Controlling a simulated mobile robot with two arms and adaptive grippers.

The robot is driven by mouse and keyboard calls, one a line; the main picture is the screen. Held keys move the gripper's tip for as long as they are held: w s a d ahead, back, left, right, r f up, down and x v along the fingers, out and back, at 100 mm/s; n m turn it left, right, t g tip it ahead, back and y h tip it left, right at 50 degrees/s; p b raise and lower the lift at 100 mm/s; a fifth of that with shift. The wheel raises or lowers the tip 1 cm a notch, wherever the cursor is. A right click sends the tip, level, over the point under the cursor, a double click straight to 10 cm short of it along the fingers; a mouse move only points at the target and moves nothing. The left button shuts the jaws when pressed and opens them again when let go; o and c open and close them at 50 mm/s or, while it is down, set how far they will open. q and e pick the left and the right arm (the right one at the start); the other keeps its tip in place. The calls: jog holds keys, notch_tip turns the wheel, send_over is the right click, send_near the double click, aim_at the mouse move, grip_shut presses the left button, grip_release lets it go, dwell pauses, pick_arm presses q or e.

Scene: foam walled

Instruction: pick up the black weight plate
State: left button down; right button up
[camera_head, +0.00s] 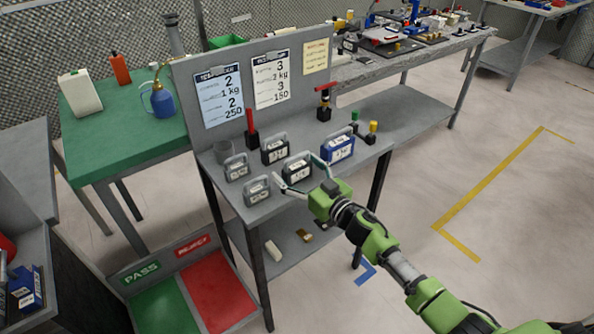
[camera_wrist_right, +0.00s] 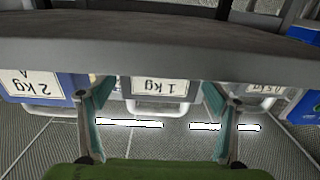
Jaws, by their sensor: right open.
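Several block-shaped weights with handles and white labels stand on the grey bench. Two look dark: a rear black weight (camera_head: 275,151) and a front dark weight (camera_head: 298,169). I cannot tell which is the black weight plate. My right gripper (camera_head: 296,167) is open, its fingers spread around the front dark weight's place in the head view. In the right wrist view, the open fingers (camera_wrist_right: 157,98) frame a weight labelled 1 kg (camera_wrist_right: 160,87), seen upside down; contact is not clear. My left gripper is not in view.
A blue weight (camera_head: 340,148) stands right of the fingers; grey weights (camera_head: 257,190) stand left. A red-handled tool (camera_head: 325,102) stands behind. An upright board (camera_head: 245,85) closes the bench's back. Green and red trays (camera_head: 220,290) lie on the left below.

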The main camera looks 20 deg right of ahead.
aim_at(297, 156)
jog(key=c, duration=2.1)
jog(key=shift+w+r, duration=0.1)
jog(key=shift+r, duration=0.1)
jog(key=shift+c, duration=0.3)
jog(key=shift+r, duration=0.1)
jog(key=shift+r, duration=0.25)
notch_tip(297, 156, up, 3)
jog(key=shift+r+p, duration=0.1)
jog(key=shift+p, duration=0.5)
jog(key=s+r+m+h, duration=0.2)
jog(key=s+r+h, duration=0.1)
jog(key=s, duration=0.9)
jog(key=s+r+m+t+h, duration=0.1)
jog(key=s+r, duration=0.4)
jog(key=s, duration=0.7)
jog(key=shift+s+a+r+m+h+p, duration=0.15)
jog(key=shift+s+r+m+h+p, duration=0.25)
jog(key=shift+h, duration=0.7)
